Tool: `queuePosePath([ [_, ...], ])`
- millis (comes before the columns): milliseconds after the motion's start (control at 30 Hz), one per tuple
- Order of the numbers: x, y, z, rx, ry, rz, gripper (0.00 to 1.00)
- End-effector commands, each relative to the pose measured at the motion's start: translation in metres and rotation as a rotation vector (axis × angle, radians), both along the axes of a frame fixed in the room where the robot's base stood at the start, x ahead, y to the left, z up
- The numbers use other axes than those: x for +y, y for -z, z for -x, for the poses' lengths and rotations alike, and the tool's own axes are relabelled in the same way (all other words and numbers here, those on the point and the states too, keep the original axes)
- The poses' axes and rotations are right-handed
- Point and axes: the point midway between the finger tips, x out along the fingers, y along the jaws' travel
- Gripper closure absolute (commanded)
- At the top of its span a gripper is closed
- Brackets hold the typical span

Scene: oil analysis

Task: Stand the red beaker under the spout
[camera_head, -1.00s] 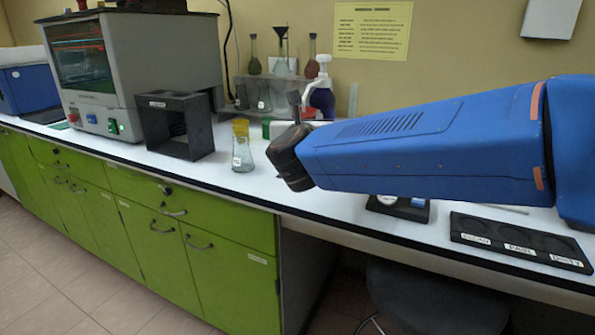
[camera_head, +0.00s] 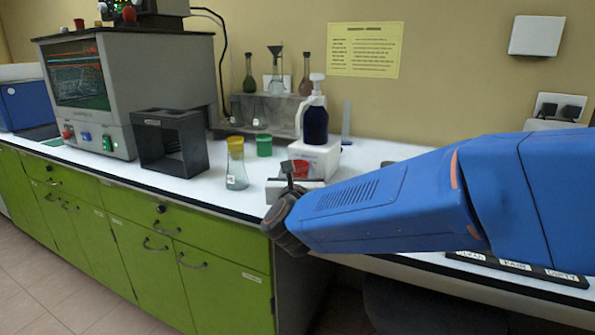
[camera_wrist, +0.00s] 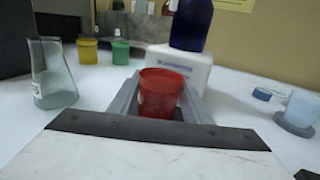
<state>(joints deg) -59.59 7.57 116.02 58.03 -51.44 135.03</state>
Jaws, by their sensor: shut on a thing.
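The red beaker (camera_wrist: 161,92) is upright between the two grey jaws of my gripper (camera_wrist: 158,102), which are shut on it. In the head view the red beaker (camera_head: 300,169) shows just beyond my wrist, and my gripper (camera_head: 293,186) is partly hidden by the arm. Behind it stands a dark blue bottle (camera_head: 314,124) with a white pump top and spout (camera_head: 316,80), on a white block (camera_head: 318,156). In the wrist view the beaker is in front of the white block (camera_wrist: 180,75), a little left of its middle. The spout is out of the wrist view.
A glass flask (camera_head: 237,172) stands left of my gripper, with a yellow beaker (camera_wrist: 88,50) and a green beaker (camera_head: 264,146) behind. A black open box (camera_head: 170,142) is further left. A pale cup (camera_wrist: 300,108) stands at right in the wrist view.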

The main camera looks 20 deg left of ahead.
Motion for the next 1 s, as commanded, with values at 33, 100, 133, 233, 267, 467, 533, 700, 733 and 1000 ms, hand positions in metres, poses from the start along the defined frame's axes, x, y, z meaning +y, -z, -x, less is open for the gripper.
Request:
queuePosePath([
  [33,0.0,0.0,0.0,0.0,0.0,0.0,0.81],
  [100,0.0,0.0,0.0,0.0,0.0,0.0,0.81],
  [133,0.0,0.0,0.0,0.0,0.0,0.0,0.81],
  [233,0.0,0.002,0.0,0.0,0.0,0.0,0.81],
  [267,0.0,0.003,0.0,0.0,0.0,0.0,0.81],
  [467,0.0,0.002,0.0,0.0,0.0,0.0,0.37],
  [533,0.0,0.002,0.0,0.0,0.0,0.0,0.37],
  [700,0.0,-0.001,0.0,-0.001,0.0,-0.001,0.37],
  [733,0.0,-0.001,0.001,-0.001,0.0,0.0,0.37],
  [1000,-0.012,-0.002,0.041,-0.001,-0.003,-0.001,0.37],
])
